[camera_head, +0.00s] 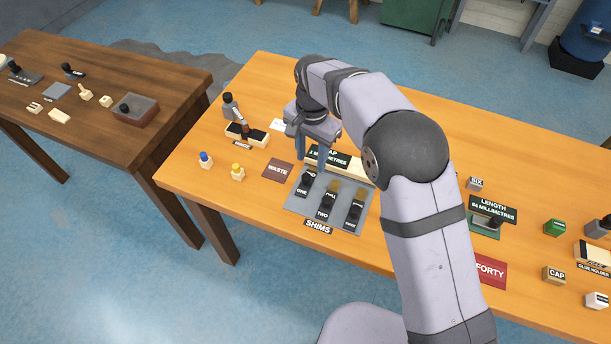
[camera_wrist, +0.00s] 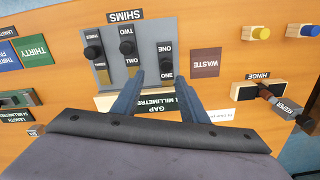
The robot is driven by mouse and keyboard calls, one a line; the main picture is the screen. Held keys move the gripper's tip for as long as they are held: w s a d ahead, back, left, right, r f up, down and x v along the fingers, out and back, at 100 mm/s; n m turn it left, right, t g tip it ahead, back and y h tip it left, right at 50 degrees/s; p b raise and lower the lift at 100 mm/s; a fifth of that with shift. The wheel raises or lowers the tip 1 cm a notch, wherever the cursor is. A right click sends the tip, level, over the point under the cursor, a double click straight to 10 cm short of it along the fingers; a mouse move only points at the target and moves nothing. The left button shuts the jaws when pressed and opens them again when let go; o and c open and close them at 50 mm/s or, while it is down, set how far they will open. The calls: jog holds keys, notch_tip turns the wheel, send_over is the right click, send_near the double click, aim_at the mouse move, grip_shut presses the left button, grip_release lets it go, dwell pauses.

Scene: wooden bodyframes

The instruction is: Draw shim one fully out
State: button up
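Shim one (camera_wrist: 166,48) is a dark strip with a black knob, lying at one side of the grey shim plate (camera_wrist: 148,32). It also shows in the head view at the left end of the plate, labelled ONE (camera_head: 303,191). My gripper (camera_wrist: 159,76) is open and empty, its two blue-grey fingers apart. In the wrist view the fingertips lie either side of the line of shim one's knob; whether they are level with it I cannot tell. Shim two (camera_head: 326,203) and shim three (camera_head: 353,212) lie beside it. The gap sign (camera_wrist: 160,105) and pale wooden piece (camera_wrist: 108,102) are partly hidden behind my fingers.
A brown WASTE mat (camera_head: 277,169) lies left of the plate. Yellow (camera_head: 237,173) and blue (camera_head: 205,160) knobbed pieces and a hinge block (camera_head: 247,136) stand further left. My arm hides much of the table's middle. A darker table (camera_head: 150,70) stands apart at left.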

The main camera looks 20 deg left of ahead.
aim_at(305, 177)
jog(key=shift+s+a+f, duration=0.15)
jog(key=shift+a+f, duration=0.15)
jog(key=shift+a, duration=0.45)
jog(key=shift+f+p, duration=1.2)
jog(key=shift+f, duration=2.45)
grip_shut()
